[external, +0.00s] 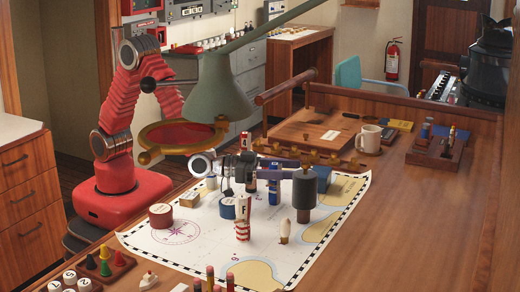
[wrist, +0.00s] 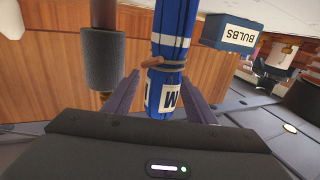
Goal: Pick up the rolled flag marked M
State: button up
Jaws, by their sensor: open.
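The blue rolled flag marked M (wrist: 172,85) has white bands and a cord tie. In the wrist view its letter appears upside down. My gripper (wrist: 161,85) is open, with one finger on each side of the flag in that view. I cannot tell whether either finger touches it. In the external view a blue rolled flag (external: 273,192) stands on the chart under my gripper (external: 272,168), partly hidden by it.
The chart (external: 192,258) lies under several objects. A red-and-white rolled flag (external: 243,222) stands in front of my gripper. A blue box labelled BULBS (wrist: 229,34) is close by. A dark grey cylinder (wrist: 103,62) is on the other side.

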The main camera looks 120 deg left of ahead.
jog(key=shift+c, duration=0.6)
jog(key=c, duration=1.1)
